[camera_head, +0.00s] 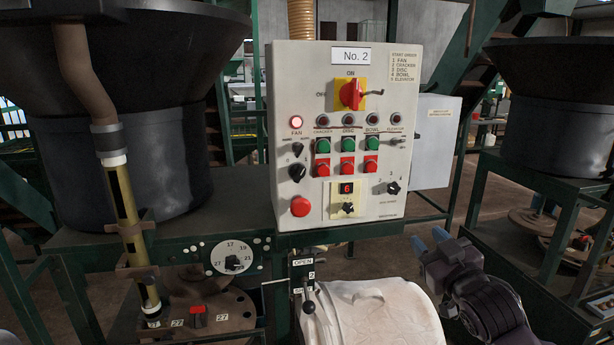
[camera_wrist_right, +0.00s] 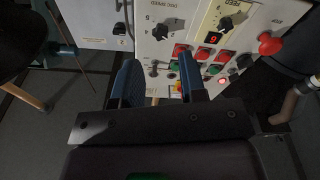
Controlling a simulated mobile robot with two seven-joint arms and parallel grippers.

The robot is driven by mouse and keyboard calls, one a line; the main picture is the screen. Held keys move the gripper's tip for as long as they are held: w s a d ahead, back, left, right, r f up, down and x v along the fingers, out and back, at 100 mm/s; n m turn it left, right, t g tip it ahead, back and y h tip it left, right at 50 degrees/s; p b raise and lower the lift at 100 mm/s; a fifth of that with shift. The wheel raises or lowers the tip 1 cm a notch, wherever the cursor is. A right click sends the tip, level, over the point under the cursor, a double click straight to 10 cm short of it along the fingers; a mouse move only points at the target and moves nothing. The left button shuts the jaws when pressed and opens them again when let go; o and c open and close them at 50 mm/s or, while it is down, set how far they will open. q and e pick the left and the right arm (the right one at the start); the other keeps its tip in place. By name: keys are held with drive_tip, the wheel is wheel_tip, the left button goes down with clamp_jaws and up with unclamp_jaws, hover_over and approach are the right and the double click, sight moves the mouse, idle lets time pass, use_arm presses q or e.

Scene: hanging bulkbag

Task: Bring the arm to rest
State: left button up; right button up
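My right gripper (camera_head: 430,241) is at the lower right of the head view, to the right of a white rounded drum and below the control panel's right edge. Its two blue fingers stand apart with nothing between them; the right wrist view also shows this gap (camera_wrist_right: 160,75). The gripper is clear of the panel and touches nothing that I can see. My left gripper is not in the head view. The control panel (camera_head: 326,222) labelled No. 2 has a red rotary switch (camera_head: 350,94) on a yellow plate. The FAN lamp (camera_head: 296,122) is lit, and the display (camera_head: 346,188) reads 6.
The white drum (camera_head: 385,318) and a lever (camera_head: 308,306) marked OPEN stand below the panel. A black bowl (camera_head: 140,110) is at left and another (camera_head: 555,120) at right, on a green frame. Open floor (camera_head: 420,215) shows behind my right gripper.

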drive_tip(key=s+d+f+m+g+h, duration=0.1)
drive_tip(key=s+f, duration=0.3)
drive_tip(key=f, duration=0.3)
drive_tip(key=s+d+f+m+g+h+b, duration=0.1)
drive_tip(key=s+f, duration=0.2)
drive_tip(key=f, duration=0.5)
drive_tip(key=s+d+f+m+g+h, duration=0.1)
drive_tip(key=s+f, duration=0.3)
drive_tip(key=f, duration=0.3)
drive_tip(key=s+d+f+m+g+h+b, duration=0.1)
drive_tip(key=s+f+g, duration=0.3)
drive_tip(key=s+f, duration=1.2)
drive_tip(key=shift+s+d+f+m+h, duration=0.2)
drive_tip(key=shift+s+m+h, duration=0.1)
drive_tip(key=shift+s+m, duration=0.5)
drive_tip(key=shift+s, duration=0.1)
